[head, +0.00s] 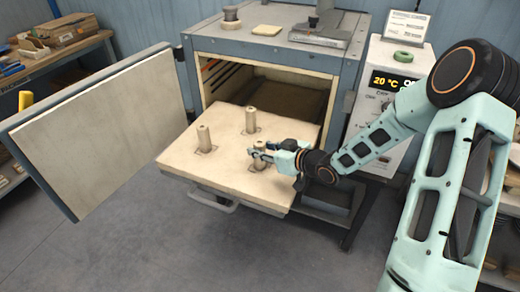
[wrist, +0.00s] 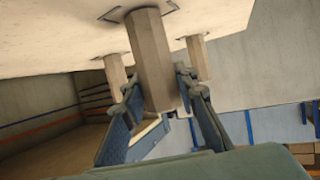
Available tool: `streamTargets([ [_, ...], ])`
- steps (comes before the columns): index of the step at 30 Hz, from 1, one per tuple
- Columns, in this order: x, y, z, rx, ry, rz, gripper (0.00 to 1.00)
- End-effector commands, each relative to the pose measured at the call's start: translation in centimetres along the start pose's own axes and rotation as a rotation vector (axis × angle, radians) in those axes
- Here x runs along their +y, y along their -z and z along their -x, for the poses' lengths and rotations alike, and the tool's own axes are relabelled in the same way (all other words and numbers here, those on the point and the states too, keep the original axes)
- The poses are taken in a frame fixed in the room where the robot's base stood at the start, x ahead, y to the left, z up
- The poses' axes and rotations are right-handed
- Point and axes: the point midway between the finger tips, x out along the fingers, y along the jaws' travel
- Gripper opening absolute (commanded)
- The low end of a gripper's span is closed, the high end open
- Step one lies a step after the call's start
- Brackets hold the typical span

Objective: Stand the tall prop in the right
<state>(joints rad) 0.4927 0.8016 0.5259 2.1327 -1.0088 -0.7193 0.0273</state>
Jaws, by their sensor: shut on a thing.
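A pale slab (head: 225,170) is drawn out of the open dryer chamber. My gripper (head: 262,149) is shut on a beige prop (head: 259,162) at the slab's front right. In the wrist view, which looks inverted, this prop (wrist: 150,60) stands between the fingers (wrist: 156,90), upright to the slab, with its base at dark corner marks. I cannot tell whether it touches the slab. A second prop (head: 203,138) stands upright at the left, and a third (head: 250,120) stands farther back. I cannot tell for sure which prop is tallest.
The dryer door (head: 100,120) hangs open at the left. The dryer body (head: 275,45) rises behind the slab, with small items on top. A control unit (head: 390,100) reading 20 °C stands at the right, close behind my arm. Bare slab lies between the props.

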Motion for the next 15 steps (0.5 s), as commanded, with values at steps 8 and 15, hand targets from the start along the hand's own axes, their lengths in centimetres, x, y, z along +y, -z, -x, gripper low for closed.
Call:
streamTargets([
  [8, 0.04, -0.14, -0.08, 0.002, -0.001, 0.000, 0.00],
  [15, 0.03, -0.28, -0.09, 0.000, -0.001, 0.000, 0.44],
])
